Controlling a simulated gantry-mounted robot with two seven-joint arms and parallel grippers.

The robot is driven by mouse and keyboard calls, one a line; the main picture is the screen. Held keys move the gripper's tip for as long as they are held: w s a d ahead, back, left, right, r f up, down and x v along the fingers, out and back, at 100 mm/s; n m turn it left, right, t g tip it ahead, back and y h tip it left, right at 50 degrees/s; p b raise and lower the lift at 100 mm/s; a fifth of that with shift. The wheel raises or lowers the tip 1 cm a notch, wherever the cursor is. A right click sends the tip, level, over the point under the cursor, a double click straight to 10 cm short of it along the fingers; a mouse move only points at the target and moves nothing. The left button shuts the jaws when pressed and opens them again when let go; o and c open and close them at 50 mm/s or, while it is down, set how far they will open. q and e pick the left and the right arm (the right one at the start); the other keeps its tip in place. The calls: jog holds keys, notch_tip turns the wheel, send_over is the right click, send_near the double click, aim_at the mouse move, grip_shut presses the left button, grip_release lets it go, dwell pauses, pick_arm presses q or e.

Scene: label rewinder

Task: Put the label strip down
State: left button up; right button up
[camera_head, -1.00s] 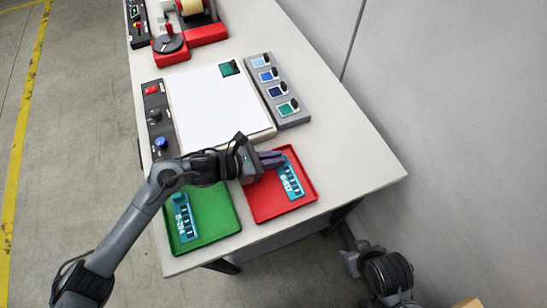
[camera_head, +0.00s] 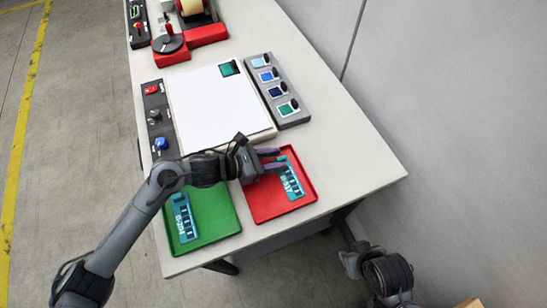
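My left gripper (camera_head: 274,159) is over the upper part of the red tray (camera_head: 262,208). Its two purple-grey fingers are spread apart, with nothing visible between them. A teal label strip (camera_head: 293,181) with dark and white marks lies in the red tray, just to the right of the fingertips. I cannot tell whether a finger still touches its upper end. Another teal label strip (camera_head: 184,217) lies in the green tray (camera_head: 214,208) to the left. My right gripper (camera_head: 352,262) hangs beyond the table's lower right edge; its fingers are too unclear to read.
A white board (camera_head: 213,105) lies mid-table, between a dark control panel (camera_head: 156,118) with knobs and a grey rack (camera_head: 279,91) of coloured samples. The red rewinder (camera_head: 195,32) stands at the far end. The table (camera_head: 345,160) is bare right of the red tray.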

pick_arm(q)
jog(key=v, duration=1.2)
jog(key=shift+a+r, duration=0.1)
